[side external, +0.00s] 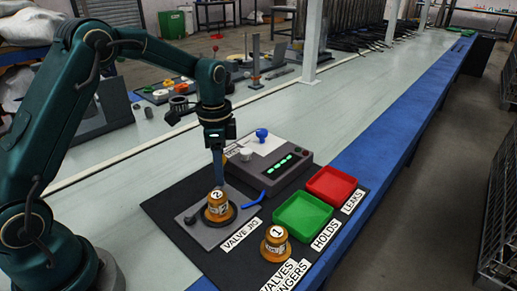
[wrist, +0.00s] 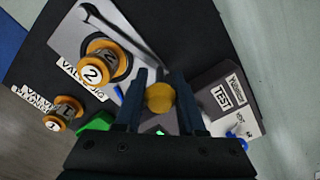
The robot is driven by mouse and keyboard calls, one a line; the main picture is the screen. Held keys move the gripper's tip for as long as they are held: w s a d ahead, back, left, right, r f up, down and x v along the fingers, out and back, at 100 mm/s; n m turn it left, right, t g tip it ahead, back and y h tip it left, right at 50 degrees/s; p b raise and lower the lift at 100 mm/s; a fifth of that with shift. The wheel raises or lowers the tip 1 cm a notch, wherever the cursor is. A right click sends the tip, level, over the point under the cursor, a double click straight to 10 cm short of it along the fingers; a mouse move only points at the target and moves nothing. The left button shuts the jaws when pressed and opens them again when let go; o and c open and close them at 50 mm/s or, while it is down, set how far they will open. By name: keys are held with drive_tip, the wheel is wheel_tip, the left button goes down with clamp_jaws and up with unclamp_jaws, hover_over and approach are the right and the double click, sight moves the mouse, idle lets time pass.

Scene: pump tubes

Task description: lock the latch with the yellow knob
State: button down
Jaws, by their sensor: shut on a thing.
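The yellow knob (wrist: 160,98) sits between the two fingers of my gripper (wrist: 160,84) in the wrist view, and the fingers are shut on it. A grey latch arm (wrist: 125,36) runs across the jig plate toward the knob. Where arm and knob join is partly hidden. In the side view my gripper (side external: 218,176) points down just behind the orange valve marked 2 (side external: 216,207), and the knob cannot be made out. Valve 2 stands upright in the valve jig (side external: 203,236); it also shows in the wrist view (wrist: 101,62), left of my fingers.
A second orange valve marked 1 (side external: 275,244) stands on the black mat in front. A green tray (side external: 303,217) and a red tray (side external: 332,186) lie to the right. The grey test box (side external: 268,168) stands behind the jig. A blue piece (side external: 251,203) lies beside the jig.

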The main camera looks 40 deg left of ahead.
sight(232, 193)
drive_tip(key=shift+w+d+r+m, duration=0.1)
drive_tip(key=shift+w+d+m, duration=0.05)
drive_tip(key=shift+d+m, duration=0.6)
drive_tip(key=shift+w+d+m, duration=0.15)
drive_tip(key=shift+d+m, duration=0.5)
drive_tip(key=shift+d, duration=0.15)
drive_tip(key=c, duration=0.6)
unclamp_jaws()
drive_tip(key=shift+s, duration=0.1)
drive_tip(key=shift+r, duration=2.5)
